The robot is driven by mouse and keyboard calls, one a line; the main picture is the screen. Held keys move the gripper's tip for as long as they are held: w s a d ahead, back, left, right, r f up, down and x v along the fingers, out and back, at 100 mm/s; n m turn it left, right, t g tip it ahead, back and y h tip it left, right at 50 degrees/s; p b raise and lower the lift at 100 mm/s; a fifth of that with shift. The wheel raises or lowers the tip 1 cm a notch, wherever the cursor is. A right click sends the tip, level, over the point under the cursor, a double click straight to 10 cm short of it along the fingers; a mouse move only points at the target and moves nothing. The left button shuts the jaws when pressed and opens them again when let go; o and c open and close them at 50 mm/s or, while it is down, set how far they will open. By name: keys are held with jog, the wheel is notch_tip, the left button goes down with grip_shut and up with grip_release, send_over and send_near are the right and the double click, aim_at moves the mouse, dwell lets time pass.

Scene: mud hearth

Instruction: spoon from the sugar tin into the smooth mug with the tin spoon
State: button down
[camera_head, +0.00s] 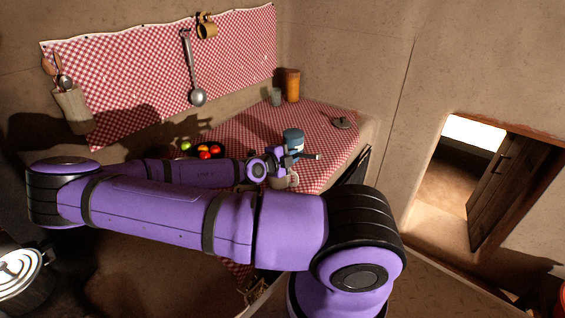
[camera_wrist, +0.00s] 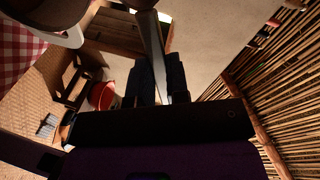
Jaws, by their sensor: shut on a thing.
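My gripper (camera_head: 283,161) is over the checked cloth, shut on the tin spoon. In the wrist view the spoon's grey metal (camera_wrist: 152,45) runs upward from between my dark fingers (camera_wrist: 157,82). Its bowl cannot be made out. In the head view a short bright piece of the spoon shows right of my gripper (camera_head: 312,156). A blue and white tin (camera_head: 293,136), likely the sugar tin, stands just behind my gripper. A pale mug (camera_head: 291,181) stands just in front, partly hidden by my arm; I cannot tell if it is the smooth mug. The spoon's load cannot be seen.
A bowl of fruit (camera_head: 205,151) stands left of my gripper. A grey cup (camera_head: 276,97) and an orange canister (camera_head: 292,85) stand at the back. The cloth between them and the tin is mostly clear.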

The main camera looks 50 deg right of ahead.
jog(key=shift+r, duration=2.25)
jog(key=shift+a, duration=0.1)
